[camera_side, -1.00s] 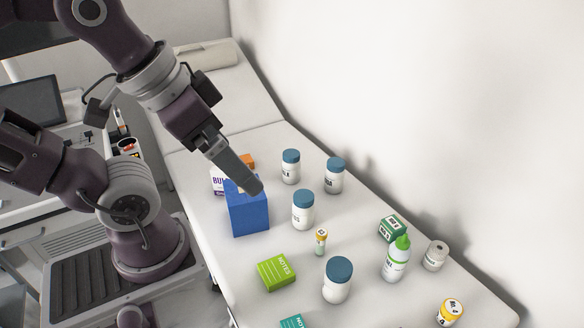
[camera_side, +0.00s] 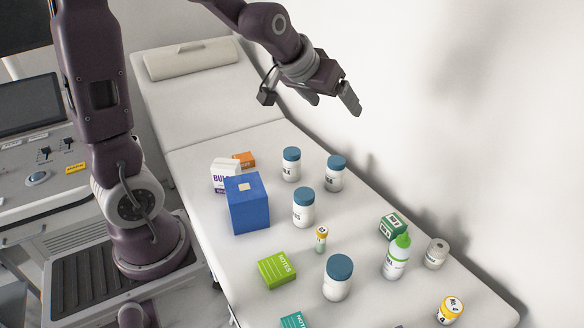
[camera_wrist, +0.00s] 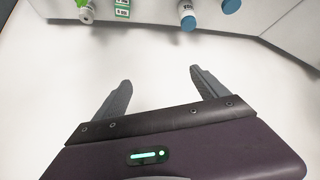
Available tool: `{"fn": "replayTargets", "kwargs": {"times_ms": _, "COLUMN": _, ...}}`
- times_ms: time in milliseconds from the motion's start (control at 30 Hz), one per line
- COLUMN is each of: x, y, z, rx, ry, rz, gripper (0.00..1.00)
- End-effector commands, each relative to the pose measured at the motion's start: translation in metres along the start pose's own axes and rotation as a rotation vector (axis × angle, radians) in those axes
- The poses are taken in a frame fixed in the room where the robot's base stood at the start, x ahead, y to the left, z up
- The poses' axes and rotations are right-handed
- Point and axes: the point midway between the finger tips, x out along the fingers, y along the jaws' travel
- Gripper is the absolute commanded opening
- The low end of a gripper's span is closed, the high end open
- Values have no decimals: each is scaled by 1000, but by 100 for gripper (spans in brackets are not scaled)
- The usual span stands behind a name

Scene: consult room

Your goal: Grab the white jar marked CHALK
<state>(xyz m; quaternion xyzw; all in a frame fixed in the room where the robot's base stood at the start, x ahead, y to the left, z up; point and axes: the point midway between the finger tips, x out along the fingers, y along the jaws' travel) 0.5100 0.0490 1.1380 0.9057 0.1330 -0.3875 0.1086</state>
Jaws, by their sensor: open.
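Several white jars with blue lids stand upright on the couch: one at the back left (camera_side: 291,168), one at the back right (camera_side: 335,178), one in the middle (camera_side: 303,212) and one nearer the front (camera_side: 337,285). Their labels are too small or turned to read, so I cannot tell which is marked CHALK. My gripper (camera_side: 334,103) is open and empty, raised above the back jars near the wall. In the wrist view, my gripper (camera_wrist: 160,78) has nothing between its fingers; a white jar (camera_wrist: 187,18) and another blue lid (camera_wrist: 231,5) show at the top edge.
A blue box (camera_side: 248,208) stands left of the middle jar, with an orange box (camera_side: 243,160) behind. A small yellow-capped vial (camera_side: 321,240), green notes box (camera_side: 277,270) and green-capped bottle (camera_side: 396,260) stand nearer the front. The wall borders the couch at right.

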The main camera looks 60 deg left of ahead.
Motion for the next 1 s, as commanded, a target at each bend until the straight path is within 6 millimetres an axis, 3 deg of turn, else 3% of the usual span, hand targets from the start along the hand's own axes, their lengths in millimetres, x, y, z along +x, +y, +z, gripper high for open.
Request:
{"fn": "replayTargets", "kwargs": {"times_ms": 33, "x": 46, "y": -22, "z": -12, "rx": -49, "ry": 26, "rz": -45, "gripper": 83}}
{"fn": "replayTargets", "kwargs": {"times_ms": 100, "x": 105, "y": -57, "z": -26, "rx": -109, "ry": 100, "rz": -111, "gripper": 83}}
{"fn": "replayTargets", "kwargs": {"times_ms": 167, "x": 152, "y": -94, "z": -27, "rx": -151, "ry": 162, "rz": -173, "gripper": 83}}
{"fn": "replayTargets", "kwargs": {"times_ms": 200, "x": 182, "y": -120, "z": -23, "rx": -174, "ry": 203, "rz": -217, "gripper": 83}}
{"fn": "replayTargets", "kwargs": {"times_ms": 333, "x": 251, "y": -196, "z": 14, "rx": -209, "ry": 325, "rz": -346, "gripper": 83}}
{"fn": "replayTargets", "kwargs": {"times_ms": 433, "x": 277, "y": -235, "z": 46, "rx": -212, "ry": 392, "rz": -415, "gripper": 83}}
{"fn": "replayTargets", "kwargs": {"times_ms": 533, "x": 287, "y": -253, "z": 66, "rx": -207, "ry": 430, "rz": -450, "gripper": 83}}
{"fn": "replayTargets", "kwargs": {"times_ms": 1000, "x": 346, "y": -268, "z": 118, "rx": -204, "ry": 448, "rz": -460, "gripper": 83}}
